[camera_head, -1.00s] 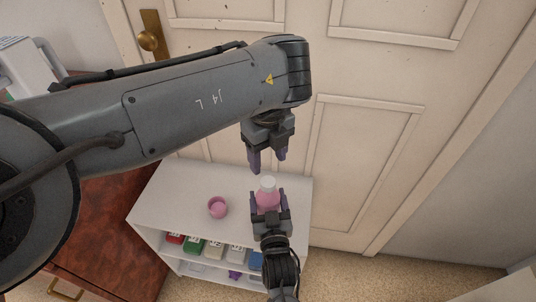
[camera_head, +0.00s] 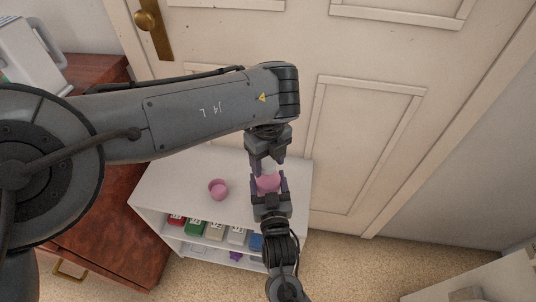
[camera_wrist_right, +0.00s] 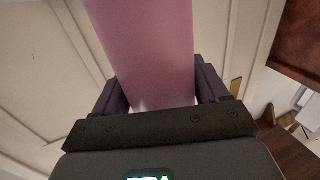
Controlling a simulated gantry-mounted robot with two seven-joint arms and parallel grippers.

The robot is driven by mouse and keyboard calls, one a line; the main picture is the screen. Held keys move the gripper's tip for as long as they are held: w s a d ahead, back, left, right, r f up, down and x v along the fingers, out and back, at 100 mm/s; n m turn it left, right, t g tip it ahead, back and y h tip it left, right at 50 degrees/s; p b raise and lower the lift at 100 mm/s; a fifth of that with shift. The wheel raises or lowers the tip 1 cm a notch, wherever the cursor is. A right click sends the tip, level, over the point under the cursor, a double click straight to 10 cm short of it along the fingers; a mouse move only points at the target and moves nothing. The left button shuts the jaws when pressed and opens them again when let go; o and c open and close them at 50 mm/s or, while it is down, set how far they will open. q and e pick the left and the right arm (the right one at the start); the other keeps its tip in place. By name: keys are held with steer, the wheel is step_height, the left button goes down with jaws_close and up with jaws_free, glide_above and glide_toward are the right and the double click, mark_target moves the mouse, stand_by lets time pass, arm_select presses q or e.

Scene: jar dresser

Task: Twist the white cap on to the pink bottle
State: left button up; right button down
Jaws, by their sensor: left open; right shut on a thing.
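The pink bottle (camera_head: 268,184) stands on the white shelf unit in the head view, between the fingers of my right gripper (camera_head: 269,188). The right wrist view shows the bottle's pink body (camera_wrist_right: 148,50) close up, with the gripper's fingers shut on its two sides. The white cap (camera_head: 268,166) is at the top of the bottle, partly hidden by my left gripper (camera_head: 267,167). My left gripper is open and points down from above, its fingertips around or just beside the cap. I cannot tell whether they touch it.
A pink cup (camera_head: 218,189) stands on the left part of the white shelf top (camera_head: 180,180). Several coloured boxes (camera_head: 194,228) sit on the shelf below. A brown cabinet (camera_head: 110,235) is at the left, and a white door (camera_head: 330,60) stands behind.

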arm_select(q)
steer(key=c, duration=1.1)
steer(key=shift+m, duration=0.9)
steer(key=o, duration=1.3)
steer(key=shift+c, duration=0.2)
step_height(320, 180, up, 12)
arm_select(e)
jaws_free()
